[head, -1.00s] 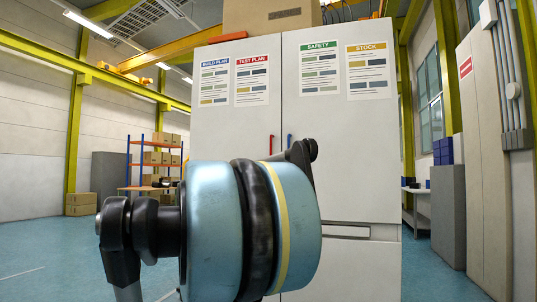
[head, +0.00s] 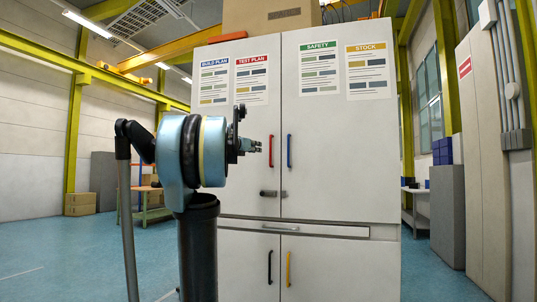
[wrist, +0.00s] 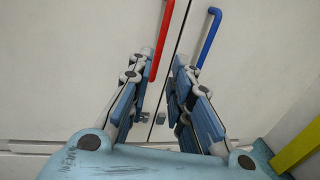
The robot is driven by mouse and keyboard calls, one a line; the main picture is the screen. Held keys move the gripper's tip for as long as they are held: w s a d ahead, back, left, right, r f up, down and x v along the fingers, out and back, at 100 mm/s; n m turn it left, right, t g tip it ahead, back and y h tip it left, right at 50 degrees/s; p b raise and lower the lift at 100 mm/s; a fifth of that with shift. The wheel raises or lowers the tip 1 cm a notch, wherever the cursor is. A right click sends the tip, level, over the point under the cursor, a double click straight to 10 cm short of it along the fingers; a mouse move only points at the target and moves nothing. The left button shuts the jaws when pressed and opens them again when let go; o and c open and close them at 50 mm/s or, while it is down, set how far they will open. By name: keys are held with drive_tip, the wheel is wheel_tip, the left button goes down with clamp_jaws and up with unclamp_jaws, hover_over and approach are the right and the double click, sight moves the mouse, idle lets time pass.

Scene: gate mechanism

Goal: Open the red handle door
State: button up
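The tall white cabinet has a red vertical handle (head: 271,150) on its upper left door (head: 235,125). The door sits closed against the centre seam. My gripper (head: 257,146) is just left of the red handle in the head view, pointing at the cabinet. In the wrist view my gripper (wrist: 161,68) has its two fingers apart, with nothing held. The red handle (wrist: 162,40) shows between the fingertips, close to the left finger. Whether it touches is unclear. A small metal latch (head: 271,193) sits at the seam below, also visible in the wrist view (wrist: 152,118).
A blue handle (head: 289,150) is on the upper right door, close beside the red one. Black (head: 269,267) and yellow (head: 288,268) handles are on the lower doors. A cardboard box (head: 270,17) stands on top. Blue floor (head: 70,255) is clear at left.

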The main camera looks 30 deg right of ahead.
hover_over(270, 163)
drive_tip(key=shift+w+d, duration=0.3)
drive_tip(key=shift+w, duration=0.05)
idle(0.4)
clamp_jaws()
